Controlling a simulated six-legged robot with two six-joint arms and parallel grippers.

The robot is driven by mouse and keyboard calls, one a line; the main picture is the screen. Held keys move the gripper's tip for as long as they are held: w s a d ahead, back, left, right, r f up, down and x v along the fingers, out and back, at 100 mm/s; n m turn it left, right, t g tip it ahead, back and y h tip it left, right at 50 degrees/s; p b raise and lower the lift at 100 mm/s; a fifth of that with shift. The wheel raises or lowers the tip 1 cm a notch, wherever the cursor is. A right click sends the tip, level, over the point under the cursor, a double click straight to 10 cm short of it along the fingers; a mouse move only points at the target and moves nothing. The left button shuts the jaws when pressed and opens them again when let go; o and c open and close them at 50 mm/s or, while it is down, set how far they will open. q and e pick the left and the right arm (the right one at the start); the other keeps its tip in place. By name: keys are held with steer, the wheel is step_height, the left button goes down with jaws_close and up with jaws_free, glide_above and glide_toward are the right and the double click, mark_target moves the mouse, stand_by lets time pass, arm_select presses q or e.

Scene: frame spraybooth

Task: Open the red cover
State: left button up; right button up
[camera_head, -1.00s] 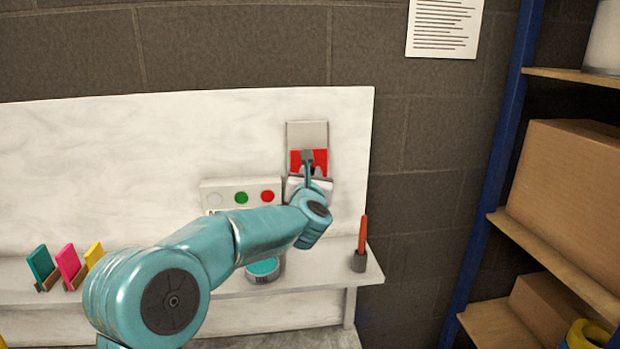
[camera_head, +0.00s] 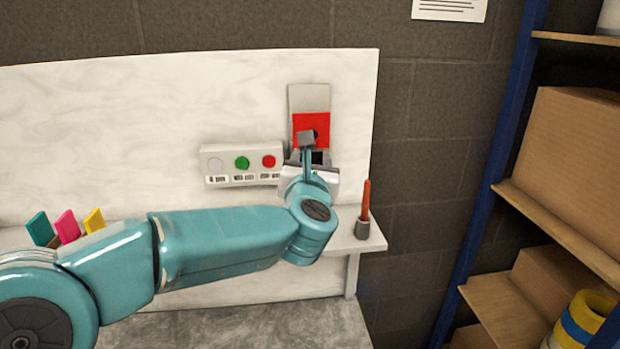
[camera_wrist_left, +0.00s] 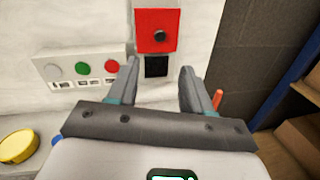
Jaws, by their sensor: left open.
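The red cover (camera_head: 312,125) is on a grey panel (camera_head: 309,96) fixed to the white board. In the wrist view the red cover (camera_wrist_left: 157,31) has a dark round knob near its middle, and a black square shows just below it. My left gripper (camera_head: 306,140) is in front of the cover's lower part and hides some of it. In the wrist view my left gripper (camera_wrist_left: 158,75) is open and empty, its fingers below and either side of the cover, apart from it. My right gripper is not in view.
A control box (camera_head: 242,164) with white, green and red buttons is left of the cover. A red marker in a grey holder (camera_head: 363,230) stands on the ledge to the right. Coloured cards (camera_head: 66,226) stand at left. Shelves with cardboard boxes (camera_head: 575,160) are at far right.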

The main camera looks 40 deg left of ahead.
arm_select(q)
steer(key=v, duration=0.3)
steer(key=shift+s+d, duration=0.2)
steer(key=shift+s, duration=0.05)
